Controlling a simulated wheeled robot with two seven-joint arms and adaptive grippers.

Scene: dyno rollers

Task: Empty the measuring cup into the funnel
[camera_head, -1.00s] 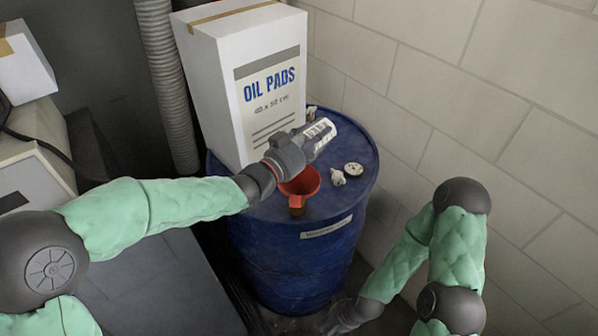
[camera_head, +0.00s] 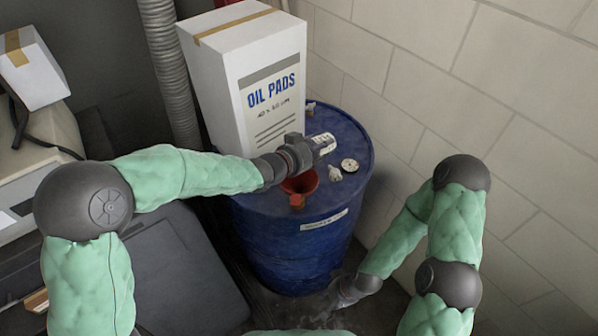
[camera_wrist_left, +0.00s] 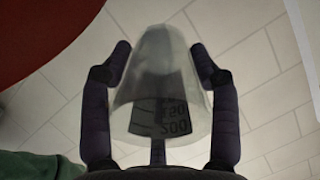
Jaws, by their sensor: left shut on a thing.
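The clear measuring cup (camera_head: 325,143) is held in my left gripper (camera_head: 303,151), lying well over on its side above the blue drum. In the left wrist view the cup (camera_wrist_left: 155,85) sits between the two dark fingers of the left gripper (camera_wrist_left: 160,68), with its printed scale showing. Whether liquid is inside cannot be told. The red funnel (camera_head: 297,200) stands on the drum top just below the left gripper, which partly hides it. My right gripper (camera_head: 342,293) hangs low beside the drum, empty as far as seen; its fingers are unclear.
The blue drum (camera_head: 290,245) carries a white label, a pale round cap (camera_head: 349,165) and a small pale fitting (camera_head: 335,174) right of the funnel. A tall white oil pads box (camera_head: 225,85) stands behind left. A block wall (camera_head: 450,90) bounds the right.

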